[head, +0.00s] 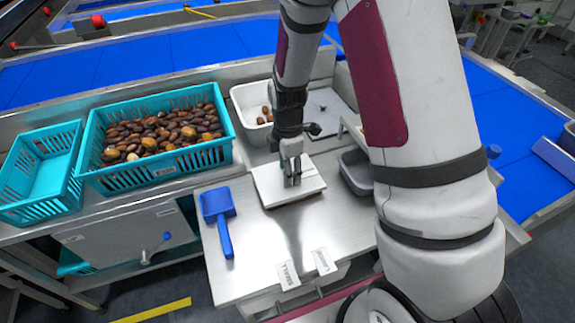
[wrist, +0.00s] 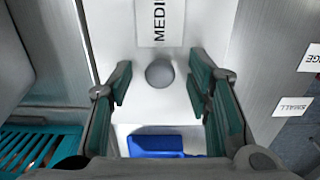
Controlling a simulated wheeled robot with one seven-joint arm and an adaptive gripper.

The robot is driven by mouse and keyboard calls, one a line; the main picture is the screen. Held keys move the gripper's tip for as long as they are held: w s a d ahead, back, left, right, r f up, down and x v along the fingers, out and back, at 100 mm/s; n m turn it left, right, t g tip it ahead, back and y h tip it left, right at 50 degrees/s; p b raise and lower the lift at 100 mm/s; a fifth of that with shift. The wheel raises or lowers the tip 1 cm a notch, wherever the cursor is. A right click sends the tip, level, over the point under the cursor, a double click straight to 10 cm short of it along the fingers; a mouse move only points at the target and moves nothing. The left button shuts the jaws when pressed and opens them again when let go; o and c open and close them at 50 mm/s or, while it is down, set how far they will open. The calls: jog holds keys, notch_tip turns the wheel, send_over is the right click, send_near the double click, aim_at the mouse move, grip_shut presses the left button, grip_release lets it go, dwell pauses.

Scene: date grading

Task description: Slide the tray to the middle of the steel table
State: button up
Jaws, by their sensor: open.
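A flat white tray (head: 302,192) lies on the steel table (head: 265,240), left of my upper arm. In the wrist view the white tray (wrist: 140,85) fills the middle, with a round grey knob (wrist: 160,73) on it and a label reading "MEDI", cut off by the frame edge. My gripper (head: 291,182) points down over the tray. In the wrist view my gripper (wrist: 160,88) is open, one finger on each side of the knob, with gaps between. Whether the fingertips touch the tray is unclear.
A blue scoop (head: 217,205) lies left of the tray. A grey bin (head: 356,180), partly behind my arm, stands to the right. A white bin (head: 247,93) and a turquoise crate (head: 160,176) of dates stand behind and left. The table's front is mostly clear.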

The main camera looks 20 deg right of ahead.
grip_shut()
jog(key=shift+s+p, duration=1.95)
jog(key=shift+s, duration=2.95)
jog(key=shift+s, duration=0.1)
grip_release()
jog(key=o, duration=0.4)
